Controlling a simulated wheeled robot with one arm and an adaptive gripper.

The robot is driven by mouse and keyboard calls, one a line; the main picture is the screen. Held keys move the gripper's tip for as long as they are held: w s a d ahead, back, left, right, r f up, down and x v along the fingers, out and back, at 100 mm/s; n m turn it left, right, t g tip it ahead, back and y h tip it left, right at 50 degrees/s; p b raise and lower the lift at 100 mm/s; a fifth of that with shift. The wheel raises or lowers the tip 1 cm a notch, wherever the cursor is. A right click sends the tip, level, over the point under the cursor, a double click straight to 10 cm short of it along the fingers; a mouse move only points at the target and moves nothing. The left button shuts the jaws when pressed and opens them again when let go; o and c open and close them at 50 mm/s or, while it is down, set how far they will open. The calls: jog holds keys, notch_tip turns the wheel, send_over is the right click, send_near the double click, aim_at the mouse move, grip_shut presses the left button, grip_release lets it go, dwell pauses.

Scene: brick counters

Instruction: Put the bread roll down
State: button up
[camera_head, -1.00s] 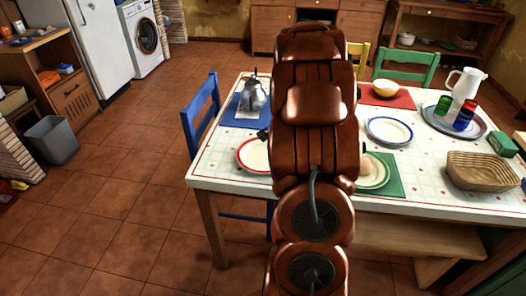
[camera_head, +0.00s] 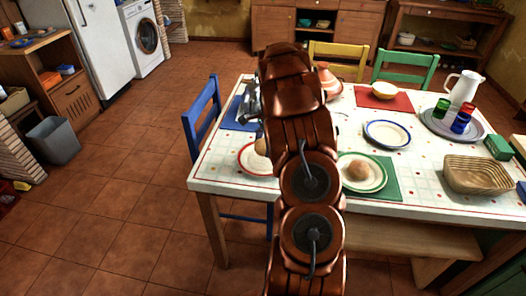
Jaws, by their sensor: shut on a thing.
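A bread roll (camera_head: 261,147) shows at the left edge of my arm, over the red-rimmed plate (camera_head: 250,163) at the near left of the table. My gripper (camera_head: 262,137) is mostly hidden behind my arm; it is shut on this roll. I cannot tell whether the roll touches the plate. Another roll (camera_head: 359,168) lies on the green-rimmed plate (camera_head: 374,184) on a green mat, right of my arm.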

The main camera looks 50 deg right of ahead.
aim_at(263, 153)
jog(key=shift+w+f, duration=0.1)
jog(key=shift+w, duration=0.2)
jog(key=shift+f+p, duration=0.6)
jog(key=shift+f, duration=1.1)
jog(key=shift+f, duration=0.2)
jog(key=o, duration=1)
jog(key=r, duration=0.4)
jog(key=d+r+b, duration=0.1)
jog(key=r, duration=0.3)
jog(key=d+r+b, duration=0.1)
jog(key=r, duration=0.3)
jog(key=shift+s+d+r, duration=0.1)
jog(key=shift+d+r, duration=0.05)
